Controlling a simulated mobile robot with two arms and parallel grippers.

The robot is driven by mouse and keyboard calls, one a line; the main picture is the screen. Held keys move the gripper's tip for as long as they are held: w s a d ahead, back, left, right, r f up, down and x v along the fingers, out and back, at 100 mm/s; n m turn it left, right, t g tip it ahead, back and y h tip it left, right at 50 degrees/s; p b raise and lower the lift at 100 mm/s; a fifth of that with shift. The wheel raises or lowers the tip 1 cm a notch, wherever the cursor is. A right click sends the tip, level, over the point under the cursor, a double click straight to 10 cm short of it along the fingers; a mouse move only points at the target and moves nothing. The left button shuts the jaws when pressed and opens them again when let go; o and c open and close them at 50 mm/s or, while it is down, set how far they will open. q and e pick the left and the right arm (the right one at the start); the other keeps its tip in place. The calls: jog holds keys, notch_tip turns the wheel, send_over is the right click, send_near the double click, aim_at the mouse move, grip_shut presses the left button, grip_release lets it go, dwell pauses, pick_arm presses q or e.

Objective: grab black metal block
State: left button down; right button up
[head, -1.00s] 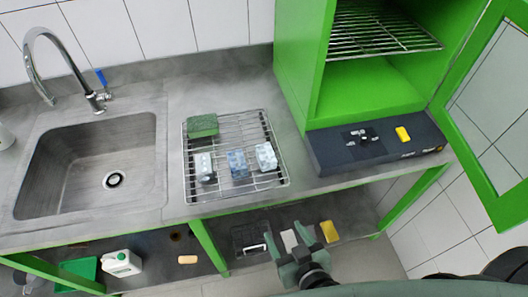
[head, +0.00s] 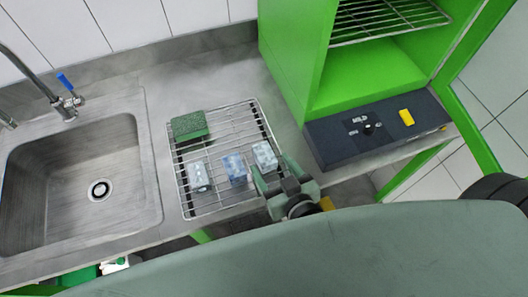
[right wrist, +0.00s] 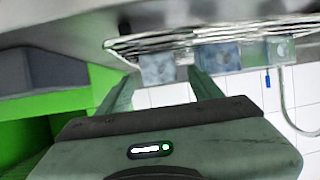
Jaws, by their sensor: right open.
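Three small blocks stand in a row on a wire rack (head: 222,126) on the counter: a pale grey one (head: 199,177), a bluish one (head: 235,168) and a light grey one (head: 264,155). None looks clearly black. My right gripper (head: 273,170) is open and empty at the rack's front right edge, close to the light grey block. In the right wrist view, which looks upside down, the fingers (right wrist: 162,80) spread on either side of the nearest block (right wrist: 157,68); I cannot tell if they touch it. My left gripper is not in view.
A green sponge (head: 189,126) lies at the rack's back left. The sink (head: 75,180) and its faucet are to the left. A dark control box (head: 340,140) with a knob and yellow part sits right, before a green cabinet (head: 365,78).

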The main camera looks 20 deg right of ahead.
aim_at(264, 156)
jog(key=x, duration=0.1)
jog(key=p+x, duration=0.1)
jog(key=shift+w+r, duration=0.15)
jog(key=shift+w, duration=0.2)
jog(key=x, duration=0.2)
jog(key=shift+w+f, duration=0.15)
jog(key=shift+f, duration=0.2)
jog(key=shift+a, duration=0.1)
jog(key=c, duration=1.4)
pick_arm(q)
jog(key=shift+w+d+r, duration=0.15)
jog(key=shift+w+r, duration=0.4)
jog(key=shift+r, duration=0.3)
pick_arm(e)
jog(key=shift+r, duration=0.1)
grip_shut()
